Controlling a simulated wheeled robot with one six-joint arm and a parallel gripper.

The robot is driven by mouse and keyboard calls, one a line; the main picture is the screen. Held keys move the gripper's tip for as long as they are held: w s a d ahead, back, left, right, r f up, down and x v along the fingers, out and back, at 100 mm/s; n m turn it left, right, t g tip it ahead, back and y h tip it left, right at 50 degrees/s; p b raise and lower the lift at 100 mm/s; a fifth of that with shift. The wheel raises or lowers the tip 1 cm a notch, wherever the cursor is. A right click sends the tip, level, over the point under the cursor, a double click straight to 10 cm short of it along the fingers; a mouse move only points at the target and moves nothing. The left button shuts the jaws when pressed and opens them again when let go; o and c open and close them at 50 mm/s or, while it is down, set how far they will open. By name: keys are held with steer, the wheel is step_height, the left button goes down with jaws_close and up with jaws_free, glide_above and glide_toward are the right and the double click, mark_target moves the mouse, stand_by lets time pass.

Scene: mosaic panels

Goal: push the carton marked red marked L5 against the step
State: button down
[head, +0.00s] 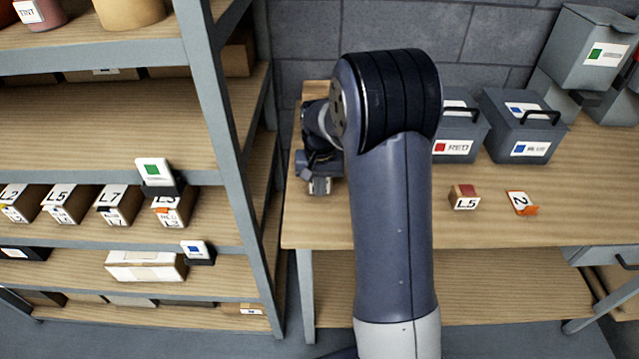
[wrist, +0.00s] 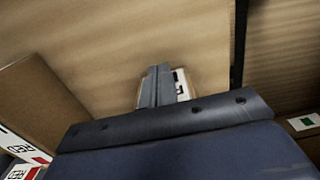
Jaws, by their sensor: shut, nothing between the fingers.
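In the head view, a small carton (head: 464,197) with a dark red patch on top and a white L5 label sits on the table, right of my arm. My gripper (head: 320,186) is low over the table's left end, well apart from that carton. In the wrist view, my gripper (wrist: 158,84) is shut and empty. A small pale thing with a white, black-marked label (wrist: 181,86) shows close behind the fingertips; contact cannot be told. A brown box (wrist: 42,105) at left is beside white labels reading RED. I cannot make out the step for certain.
A grey bin marked RED (head: 455,148) and one marked BLUE (head: 530,140) stand at the table's back. An orange-edged tag marked 2 (head: 521,202) lies right of the carton. A shelf rack (head: 215,120) stands left, holding labelled cartons, one marked L5 (head: 66,204).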

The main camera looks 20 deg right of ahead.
steer(key=shift+w+d, duration=0.25)
steer(key=shift+w, duration=0.45)
steer(key=shift+w+d+p, duration=0.25)
steer(key=shift+w+p, duration=0.15)
steer(key=shift+w, duration=0.4)
steer(key=shift+w+d+p, duration=0.25)
steer(key=shift+w+p, duration=0.15)
steer(key=shift+w, duration=0.4)
steer(key=shift+w, duration=0.15)
steer(key=shift+w+d+p, duration=0.35)
steer(key=shift+w+p, duration=0.05)
steer(key=shift+w, duration=0.5)
steer(key=shift+w+d+p, duration=0.3)
steer(key=shift+w+p, duration=0.1)
steer(key=shift+w, duration=0.5)
steer(key=shift+w, duration=0.15)
steer(key=shift+w+d+p, duration=0.2)
steer(key=shift+w+p, duration=0.05)
steer(key=shift+w, duration=0.3)
steer(key=shift+w+d+p, duration=0.2)
steer(key=shift+w+p, duration=0.05)
steer(key=shift+w, duration=0.25)
steer(key=shift+s+a+b, duration=0.25)
steer(key=shift+s+b, duration=0.05)
steer(key=shift+s, duration=0.45)
steer(key=shift+s+a+b, duration=0.25)
steer(key=shift+s, duration=0.45)
steer(key=shift+r+p, duration=3.05)
steer(key=shift+r, duration=1.5)
